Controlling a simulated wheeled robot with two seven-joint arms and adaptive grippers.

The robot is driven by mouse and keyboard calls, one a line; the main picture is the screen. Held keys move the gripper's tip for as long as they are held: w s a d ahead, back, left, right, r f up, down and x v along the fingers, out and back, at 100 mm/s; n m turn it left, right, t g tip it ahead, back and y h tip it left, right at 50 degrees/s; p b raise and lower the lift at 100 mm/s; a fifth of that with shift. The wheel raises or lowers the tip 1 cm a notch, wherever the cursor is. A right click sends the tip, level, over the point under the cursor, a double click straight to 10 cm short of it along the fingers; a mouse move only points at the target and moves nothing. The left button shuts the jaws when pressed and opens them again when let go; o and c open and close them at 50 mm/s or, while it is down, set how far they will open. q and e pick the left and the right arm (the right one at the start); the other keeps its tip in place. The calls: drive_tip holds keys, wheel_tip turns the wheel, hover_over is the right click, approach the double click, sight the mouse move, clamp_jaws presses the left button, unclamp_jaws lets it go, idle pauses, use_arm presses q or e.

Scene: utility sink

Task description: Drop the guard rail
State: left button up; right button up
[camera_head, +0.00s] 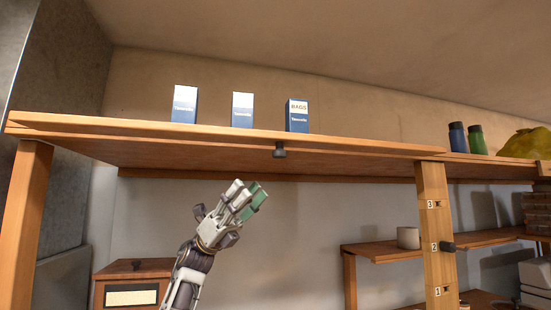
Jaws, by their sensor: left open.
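A long wooden rail or front board (220,131) runs along the front edge of the high shelf; I cannot tell whether this is the guard rail. A dark knob (279,150) sticks out under the front edge, near its middle. My left gripper (246,199) is open and empty, pointing up, below and to the left of the knob, apart from the shelf. My right gripper is not in view.
Three blue-and-white boxes (242,111) stand on the high shelf. A post (432,215) with numbered slots and a dark peg (447,247) stands at right. Bottles (457,138) and a yellow bag (526,144) sit top right. A wooden cabinet (134,270) is lower left.

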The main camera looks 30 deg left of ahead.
sight(278, 147)
use_arm(q)
drive_tip(key=shift+g, duration=0.3)
drive_tip(key=p+x, duration=0.3)
drive_tip(key=x, duration=0.7)
drive_tip(key=shift+a, duration=0.1)
drive_tip(key=shift+r, duration=0.2)
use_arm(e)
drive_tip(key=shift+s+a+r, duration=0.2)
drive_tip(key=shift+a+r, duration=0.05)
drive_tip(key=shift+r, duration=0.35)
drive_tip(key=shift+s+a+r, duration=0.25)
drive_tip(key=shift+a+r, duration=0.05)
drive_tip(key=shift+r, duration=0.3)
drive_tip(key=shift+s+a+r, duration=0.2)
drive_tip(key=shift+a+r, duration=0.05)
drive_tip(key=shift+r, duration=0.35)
use_arm(q)
drive_tip(key=c, duration=0.8)
drive_tip(key=shift+c, duration=1.3)
clamp_jaws()
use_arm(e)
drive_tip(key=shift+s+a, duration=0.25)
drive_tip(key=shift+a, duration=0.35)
